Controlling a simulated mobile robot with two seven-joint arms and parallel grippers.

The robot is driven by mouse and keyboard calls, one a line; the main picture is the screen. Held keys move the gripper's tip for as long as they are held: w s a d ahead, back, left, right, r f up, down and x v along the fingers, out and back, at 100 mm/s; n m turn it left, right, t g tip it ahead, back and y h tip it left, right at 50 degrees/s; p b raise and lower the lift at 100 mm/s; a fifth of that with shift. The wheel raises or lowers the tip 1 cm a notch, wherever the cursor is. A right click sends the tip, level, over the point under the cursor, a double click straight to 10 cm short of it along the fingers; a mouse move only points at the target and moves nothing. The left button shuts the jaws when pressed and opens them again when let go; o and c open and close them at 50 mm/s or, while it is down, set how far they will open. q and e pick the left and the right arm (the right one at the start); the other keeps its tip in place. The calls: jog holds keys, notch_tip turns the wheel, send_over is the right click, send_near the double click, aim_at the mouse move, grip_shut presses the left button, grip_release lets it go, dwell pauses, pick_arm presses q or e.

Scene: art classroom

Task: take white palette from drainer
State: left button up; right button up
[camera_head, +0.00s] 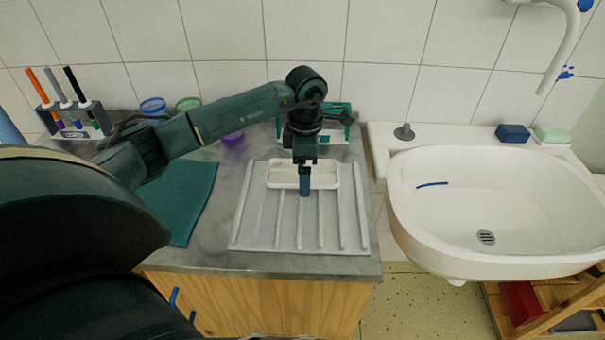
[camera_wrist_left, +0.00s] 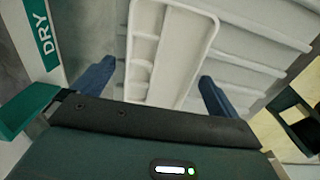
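The white palette (camera_head: 281,175) lies at the back of the pale ridged drainer (camera_head: 262,228) on the grey counter. In the left wrist view the palette (camera_wrist_left: 178,50) shows its small wells and a long tray, with the drainer's ridges (camera_wrist_left: 250,55) beside it. My left gripper (camera_head: 305,187) points down over the palette's front edge. The left wrist view shows its two blue fingers apart (camera_wrist_left: 157,72), one on each side of the palette. It is open, and I see no clear contact with the palette. My right gripper is not in view.
A teal cloth (camera_head: 180,198) lies left, and a marker holder (camera_head: 75,122) stands further left. The white sink (camera_head: 470,235) is right.

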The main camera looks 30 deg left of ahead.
pick_arm(q)
jog(key=c, duration=1)
